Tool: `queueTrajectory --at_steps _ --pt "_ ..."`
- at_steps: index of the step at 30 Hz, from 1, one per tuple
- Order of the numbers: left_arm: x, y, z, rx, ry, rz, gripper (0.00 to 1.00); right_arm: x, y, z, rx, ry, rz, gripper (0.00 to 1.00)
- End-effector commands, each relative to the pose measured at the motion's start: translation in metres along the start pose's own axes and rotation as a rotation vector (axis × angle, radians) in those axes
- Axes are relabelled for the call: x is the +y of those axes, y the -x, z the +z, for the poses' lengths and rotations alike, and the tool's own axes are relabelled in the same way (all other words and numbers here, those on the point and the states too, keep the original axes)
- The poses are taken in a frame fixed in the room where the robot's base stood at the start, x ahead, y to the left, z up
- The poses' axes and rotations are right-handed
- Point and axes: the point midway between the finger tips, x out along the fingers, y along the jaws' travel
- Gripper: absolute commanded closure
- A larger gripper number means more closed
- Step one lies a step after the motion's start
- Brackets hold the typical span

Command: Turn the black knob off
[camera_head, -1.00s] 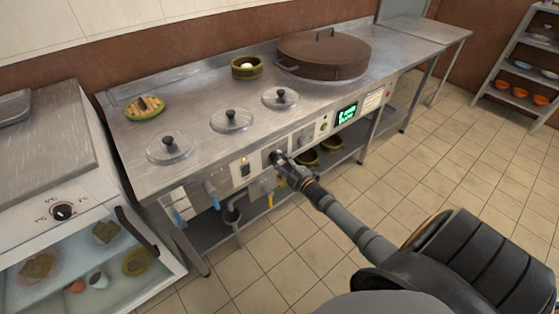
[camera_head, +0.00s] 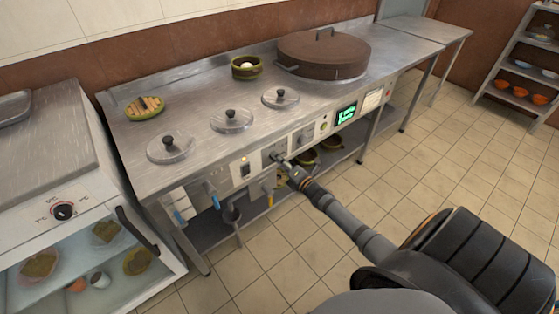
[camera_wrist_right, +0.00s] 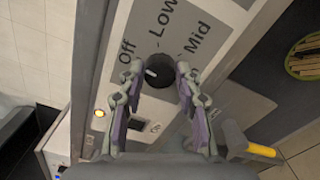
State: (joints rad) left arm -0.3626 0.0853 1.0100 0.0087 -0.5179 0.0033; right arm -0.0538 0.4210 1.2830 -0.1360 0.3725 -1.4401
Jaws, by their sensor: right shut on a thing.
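The black knob (camera_wrist_right: 161,68) sits on the grey panel between my fingertips in the right wrist view. The labels Off, Low and Mid are printed around it. The white mark on the knob lies on its left side, on the side of the Off label. My right gripper (camera_wrist_right: 160,73) is shut on the knob, one finger on each side. In the head view my right gripper (camera_head: 281,158) reaches the counter's front panel, and it largely hides the knob there. My left gripper is not in view.
A lit green display (camera_head: 346,114) is right of the gripper. A fridge with a dial (camera_head: 64,212) stands left.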

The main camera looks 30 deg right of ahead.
Motion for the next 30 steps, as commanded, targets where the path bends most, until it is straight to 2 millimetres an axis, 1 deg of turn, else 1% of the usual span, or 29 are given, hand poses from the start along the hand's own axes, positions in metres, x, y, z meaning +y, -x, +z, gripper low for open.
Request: queueTrajectory --at_steps 3,10,25,26,30 --pt "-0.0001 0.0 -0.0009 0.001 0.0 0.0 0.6 -0.0007 0.0005 -0.0007 0.001 0.051 -0.001 0.97" --pt "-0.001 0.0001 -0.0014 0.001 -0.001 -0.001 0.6 -0.0008 0.0006 -0.0008 0.001 0.109 -0.002 0.97" --pt "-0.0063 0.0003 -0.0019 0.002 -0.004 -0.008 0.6 -0.001 0.0007 -0.0009 0.001 0.122 -0.002 0.97" --pt "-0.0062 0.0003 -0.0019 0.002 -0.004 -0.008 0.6 -0.001 0.0007 -0.0009 0.001 0.122 -0.002 0.62" --pt "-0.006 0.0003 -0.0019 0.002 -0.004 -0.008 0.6 -0.0007 0.0005 -0.0006 0.001 0.122 -0.002 0.43"
